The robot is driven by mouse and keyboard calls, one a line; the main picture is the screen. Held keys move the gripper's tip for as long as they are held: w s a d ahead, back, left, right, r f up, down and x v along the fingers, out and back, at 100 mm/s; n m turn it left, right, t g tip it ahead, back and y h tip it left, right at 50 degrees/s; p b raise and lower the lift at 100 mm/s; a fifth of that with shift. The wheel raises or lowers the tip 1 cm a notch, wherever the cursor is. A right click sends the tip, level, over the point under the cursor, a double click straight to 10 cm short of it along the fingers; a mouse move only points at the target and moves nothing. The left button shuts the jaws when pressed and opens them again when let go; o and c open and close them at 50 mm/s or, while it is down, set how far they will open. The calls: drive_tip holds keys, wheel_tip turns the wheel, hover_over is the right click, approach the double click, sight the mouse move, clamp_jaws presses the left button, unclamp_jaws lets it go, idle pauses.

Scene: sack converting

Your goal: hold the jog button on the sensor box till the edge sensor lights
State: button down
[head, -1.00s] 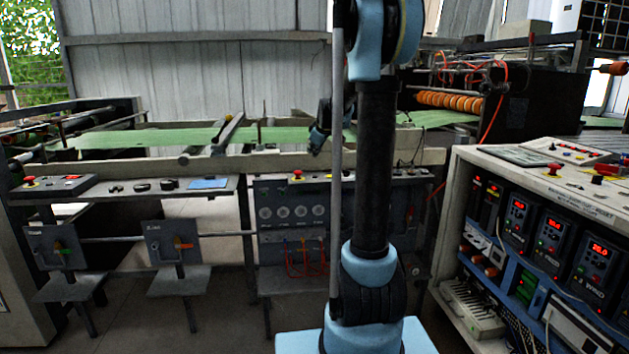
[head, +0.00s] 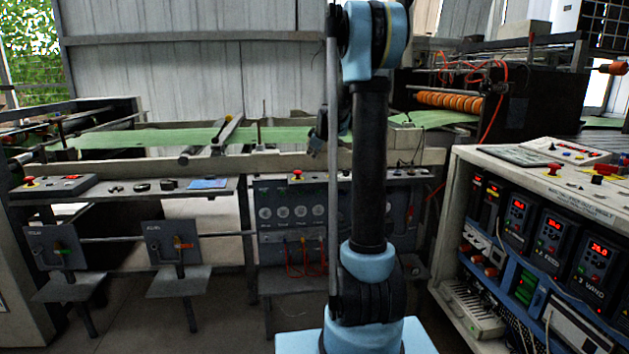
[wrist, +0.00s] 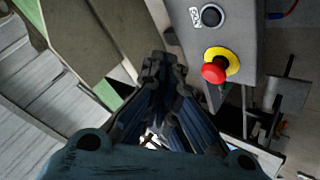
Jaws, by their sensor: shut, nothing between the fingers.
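In the wrist view a grey box (wrist: 231,42) at the upper right carries a round black button (wrist: 211,15) with a small white label beside it, which looks like the jog button. Below it on the same box is a red mushroom button (wrist: 214,71) on a yellow ring. My gripper (wrist: 164,62) is shut and empty, left of the box and apart from the black button. In the head view my gripper (head: 315,146) is small, near the green web, partly behind my arm. I cannot make out the edge sensor or a lit lamp on it.
A grey panel (head: 280,235) with gauges stands below the rail, with a red button (head: 297,175) on top. A green web (head: 160,139) runs across the machine. A cabinet with red displays (head: 517,205) stands at the right. Open floor shows at lower left.

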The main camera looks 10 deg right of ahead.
sight(313, 177)
drive_tip(key=shift+f, duration=3.3)
